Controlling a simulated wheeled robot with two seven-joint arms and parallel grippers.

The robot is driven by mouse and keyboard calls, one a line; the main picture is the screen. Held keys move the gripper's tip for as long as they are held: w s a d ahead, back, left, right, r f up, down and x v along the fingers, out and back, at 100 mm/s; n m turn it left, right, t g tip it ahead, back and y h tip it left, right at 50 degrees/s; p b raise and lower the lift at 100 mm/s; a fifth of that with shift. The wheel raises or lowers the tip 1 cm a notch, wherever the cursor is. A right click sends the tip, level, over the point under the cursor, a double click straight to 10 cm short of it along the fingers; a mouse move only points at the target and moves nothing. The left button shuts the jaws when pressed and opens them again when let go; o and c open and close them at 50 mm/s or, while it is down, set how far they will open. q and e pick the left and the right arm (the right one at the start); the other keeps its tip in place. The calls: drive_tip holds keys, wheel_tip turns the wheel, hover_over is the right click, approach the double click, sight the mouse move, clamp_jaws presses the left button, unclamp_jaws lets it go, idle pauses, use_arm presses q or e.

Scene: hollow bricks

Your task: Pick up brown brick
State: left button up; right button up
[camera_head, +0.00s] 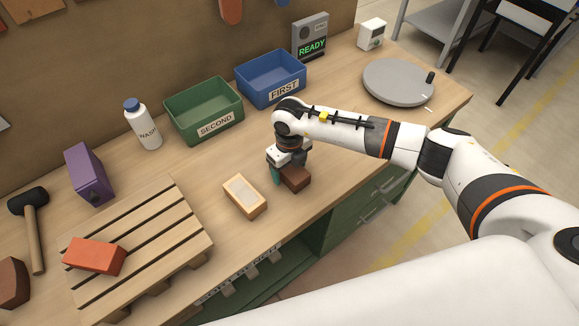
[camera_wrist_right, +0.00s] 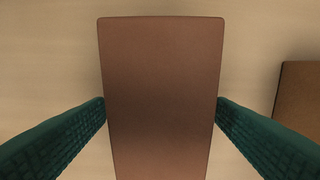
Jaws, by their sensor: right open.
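The brown brick (camera_head: 295,178) stands on the wooden workbench, partly hidden under my right gripper (camera_head: 284,178) in the head view. In the right wrist view the brown brick (camera_wrist_right: 160,95) fills the middle, between the two green fingers of my right gripper (camera_wrist_right: 160,115). The fingers are open, one on each side of the brick, and their tips appear very close to its sides. Whether they touch it cannot be told. My left gripper is not in view.
An orange-tan brick (camera_head: 244,197) with a pale top lies close left of the gripper. A pallet (camera_head: 150,215) bears a red-orange brick (camera_head: 94,256). A green bin (camera_head: 183,126) and a blue bin (camera_head: 254,92) stand behind. A grey turntable (camera_head: 396,82) is at the right.

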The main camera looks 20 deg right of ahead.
drive_tip(key=shift+f, duration=0.35)
drive_tip(key=c, duration=1.4)
drive_tip(key=shift+r, duration=0.1)
